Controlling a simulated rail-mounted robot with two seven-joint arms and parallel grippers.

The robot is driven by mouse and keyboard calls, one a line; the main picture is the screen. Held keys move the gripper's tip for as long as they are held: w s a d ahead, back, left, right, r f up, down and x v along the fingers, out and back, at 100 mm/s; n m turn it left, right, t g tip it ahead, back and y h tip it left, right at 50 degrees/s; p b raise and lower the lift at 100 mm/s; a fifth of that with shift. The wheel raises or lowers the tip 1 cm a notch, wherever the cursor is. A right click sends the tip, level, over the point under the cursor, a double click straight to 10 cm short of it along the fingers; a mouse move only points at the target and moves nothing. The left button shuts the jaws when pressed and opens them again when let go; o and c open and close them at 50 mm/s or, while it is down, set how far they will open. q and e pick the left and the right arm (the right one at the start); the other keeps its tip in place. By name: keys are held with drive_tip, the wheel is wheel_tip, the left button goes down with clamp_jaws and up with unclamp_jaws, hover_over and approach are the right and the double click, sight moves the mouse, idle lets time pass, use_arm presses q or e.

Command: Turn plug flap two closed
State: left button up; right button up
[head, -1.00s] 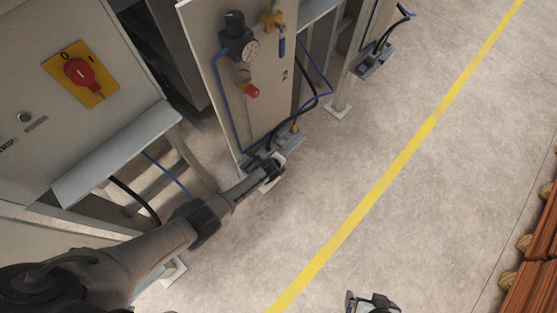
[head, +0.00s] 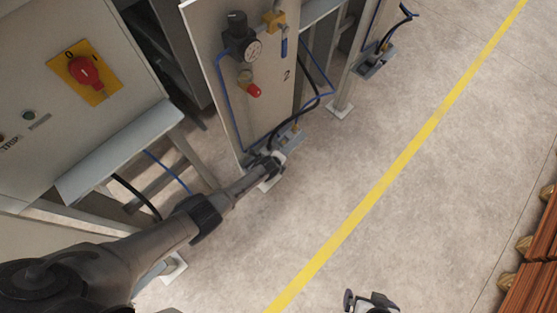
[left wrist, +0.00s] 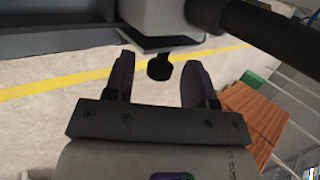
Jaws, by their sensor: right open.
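A blue-grey plug box stands low by the panel marked 2; in the left wrist view its light grey housing (left wrist: 152,17) fills the top. A dark flap with a rounded tab (left wrist: 158,68) hangs below the housing. My left gripper (left wrist: 158,80) is open, its two dark fingers on either side of the tab with visible gaps. In the head view my left gripper (head: 270,162) is at the plug box and hides much of it; the flap cannot be made out there. My right gripper (head: 368,302) is open and empty over the floor at the bottom edge.
The panel (head: 225,90) carries a gauge, a red-capped valve and blue hoses. A black cable (left wrist: 270,33) runs close to the left gripper. Another plug box (head: 376,60) stands farther back. Floor around the yellow line (head: 400,165) is clear; wooden pallets (head: 535,270) stand at right.

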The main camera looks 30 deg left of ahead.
use_arm(q)
drive_tip(key=p+v, duration=0.8)
drive_tip(key=v, duration=0.5)
drive_tip(key=shift+s+r, duration=0.25)
drive_tip(key=shift+r, duration=0.1)
idle(0.3)
